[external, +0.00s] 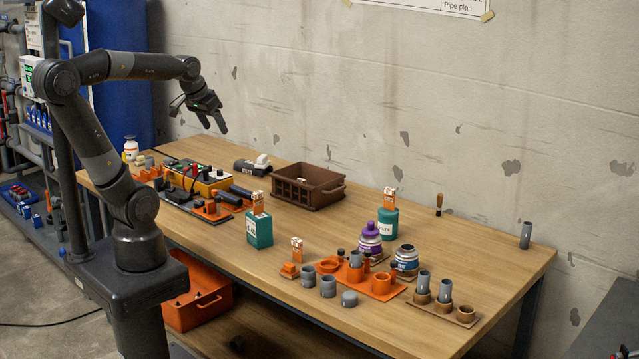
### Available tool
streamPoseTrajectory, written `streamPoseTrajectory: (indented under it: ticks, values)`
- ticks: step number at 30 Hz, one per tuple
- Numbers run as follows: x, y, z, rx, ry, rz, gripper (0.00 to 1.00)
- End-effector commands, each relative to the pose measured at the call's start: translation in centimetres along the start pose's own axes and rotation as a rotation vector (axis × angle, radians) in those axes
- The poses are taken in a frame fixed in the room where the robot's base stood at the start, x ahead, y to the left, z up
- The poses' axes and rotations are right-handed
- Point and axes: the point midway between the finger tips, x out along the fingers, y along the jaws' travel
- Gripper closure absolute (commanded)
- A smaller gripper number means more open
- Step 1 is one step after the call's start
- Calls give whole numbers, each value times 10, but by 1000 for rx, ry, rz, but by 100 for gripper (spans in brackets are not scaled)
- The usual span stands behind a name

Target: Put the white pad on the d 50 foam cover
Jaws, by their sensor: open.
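My gripper (214,126) is open and empty, high above the back left of the wooden table, fingers pointing down. Below and to its right, a dark lying cylinder with a small white label (247,167) looks like the foam cover; its print is too small to read. A small white block (262,160), possibly the white pad, shows at its right end. I cannot tell whether it rests on the cylinder or stands behind it.
A brown crate (318,190) stands right of the cylinder. A yellow-and-black device (209,181) and orange tool trays lie to its left. The table's right back is mostly clear.

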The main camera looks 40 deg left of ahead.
Motion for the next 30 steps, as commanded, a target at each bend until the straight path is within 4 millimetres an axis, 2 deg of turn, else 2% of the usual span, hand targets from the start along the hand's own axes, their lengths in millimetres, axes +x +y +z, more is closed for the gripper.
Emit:
streamPoseTrajectory:
  ticks: [1,3,6,9,13,30]
  values:
    - [-4,4,18,11,7,8,38]
    - [-5,7,37,22,9,16,38]
    - [-5,10,58,34,12,24,38]
    - [-5,12,69,41,14,29,38]
    - [-4,12,74,44,13,31,38]
    - [-4,12,73,43,13,31,38]
